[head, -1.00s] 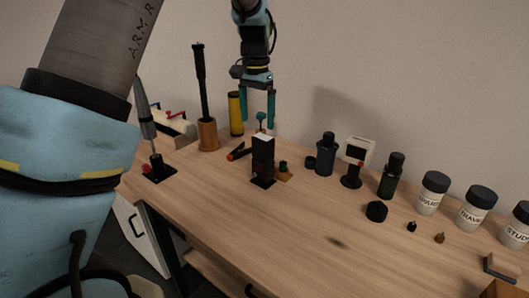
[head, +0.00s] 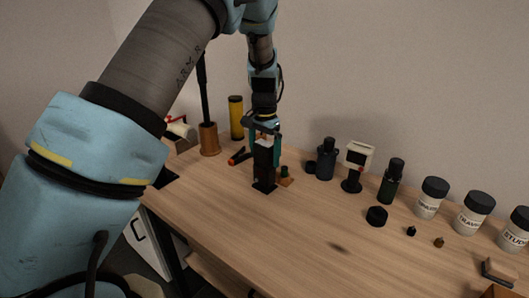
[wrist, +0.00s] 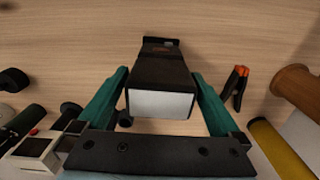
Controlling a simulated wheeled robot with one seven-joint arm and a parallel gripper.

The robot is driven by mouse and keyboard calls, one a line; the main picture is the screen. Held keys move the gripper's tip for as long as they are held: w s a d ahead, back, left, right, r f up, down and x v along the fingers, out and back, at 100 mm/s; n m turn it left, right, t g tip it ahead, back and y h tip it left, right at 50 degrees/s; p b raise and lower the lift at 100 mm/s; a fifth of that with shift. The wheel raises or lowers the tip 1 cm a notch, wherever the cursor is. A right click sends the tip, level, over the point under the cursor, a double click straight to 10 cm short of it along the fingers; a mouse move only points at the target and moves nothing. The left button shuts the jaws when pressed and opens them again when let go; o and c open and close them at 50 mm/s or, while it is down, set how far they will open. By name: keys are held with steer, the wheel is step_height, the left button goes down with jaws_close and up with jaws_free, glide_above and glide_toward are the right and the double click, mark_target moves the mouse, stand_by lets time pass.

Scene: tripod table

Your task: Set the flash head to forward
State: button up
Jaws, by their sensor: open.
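The flash (head: 264,172) is a tall black block standing upright on a black foot on the wooden table. Its head (wrist: 160,72) has a white panel (wrist: 160,104), which faces up toward the wrist camera. My gripper (head: 265,158) is open above and around the flash head, pointing down. In the wrist view, one teal finger of my gripper (wrist: 160,78) is on each side of the head, with a narrow gap on both sides. The head's join to the body is hard to make out.
An orange-tipped black clamp (wrist: 237,86) lies close beside the flash. A wooden holder (head: 209,139) and yellow cylinder (head: 236,118) stand behind left. Dark bottles (head: 326,160), a small white-headed device (head: 358,157) and labelled jars (head: 430,199) stand right. The front middle of the table is clear.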

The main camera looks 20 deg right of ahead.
steer(key=c, duration=1.2)
